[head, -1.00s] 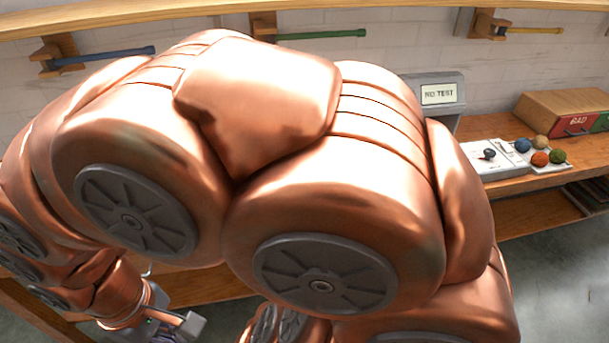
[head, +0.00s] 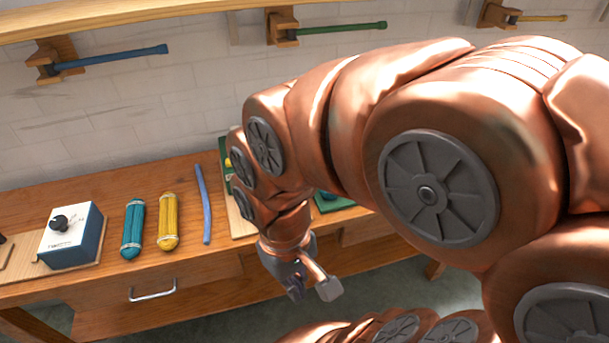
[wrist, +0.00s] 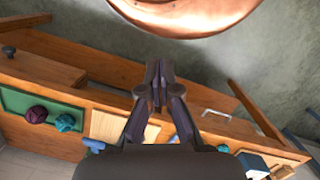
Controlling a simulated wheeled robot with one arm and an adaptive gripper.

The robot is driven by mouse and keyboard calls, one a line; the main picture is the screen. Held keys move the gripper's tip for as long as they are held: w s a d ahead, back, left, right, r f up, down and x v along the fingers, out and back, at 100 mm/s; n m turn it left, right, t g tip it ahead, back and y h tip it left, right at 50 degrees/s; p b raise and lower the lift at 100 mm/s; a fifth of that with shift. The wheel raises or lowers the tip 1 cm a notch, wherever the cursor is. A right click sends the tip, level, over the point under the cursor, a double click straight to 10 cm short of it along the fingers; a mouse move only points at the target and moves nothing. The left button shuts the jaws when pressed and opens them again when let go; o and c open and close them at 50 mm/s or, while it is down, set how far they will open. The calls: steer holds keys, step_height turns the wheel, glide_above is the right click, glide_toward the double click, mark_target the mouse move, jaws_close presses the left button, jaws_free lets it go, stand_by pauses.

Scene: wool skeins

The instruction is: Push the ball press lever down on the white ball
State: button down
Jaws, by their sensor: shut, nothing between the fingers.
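My gripper (head: 315,287) hangs in front of the bench's front edge in the head view, empty. In the wrist view my gripper (wrist: 155,85) has its dark fingers together with nothing between them. I cannot make out the ball press, its lever or a white ball in either current view. My arm covers the right part of the bench in the head view. A dark red ball (wrist: 36,114) and a teal ball (wrist: 66,122) sit on a green mat (wrist: 14,100) in the wrist view, apart from the gripper.
On the wooden bench (head: 100,200) stand a blue-and-white box with a dark knob (head: 72,235), a teal skein (head: 133,228), a yellow skein (head: 168,220) and a blue strip (head: 203,205). A drawer handle (head: 152,290) sticks out. Open floor (head: 390,282) lies in front.

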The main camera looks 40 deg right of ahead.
stand_by(0.3)
steer(key=w+d+r+t+y+p, duration=0.1)
steer(key=w+d+r+y+p, duration=0.15)
steer(key=w, duration=0.75)
steer(key=w+d+r+t+y+p, duration=0.1)
steer(key=w+r+y, duration=0.15)
steer(key=w, duration=0.85)
steer(key=w+d+f+m+t+y+p, duration=0.1)
steer(key=w+d+f, duration=0.1)
steer(key=w+d, duration=0.3)
steer(key=w+d+f+t+y, duration=0.1)
steer(key=w+d, duration=0.4)
steer(key=d, duration=0.9)
steer(key=shift+w+f+m+t+p, duration=0.35)
steer(key=shift+f+m+t+p, duration=0.1)
steer(key=shift+t, duration=0.35)
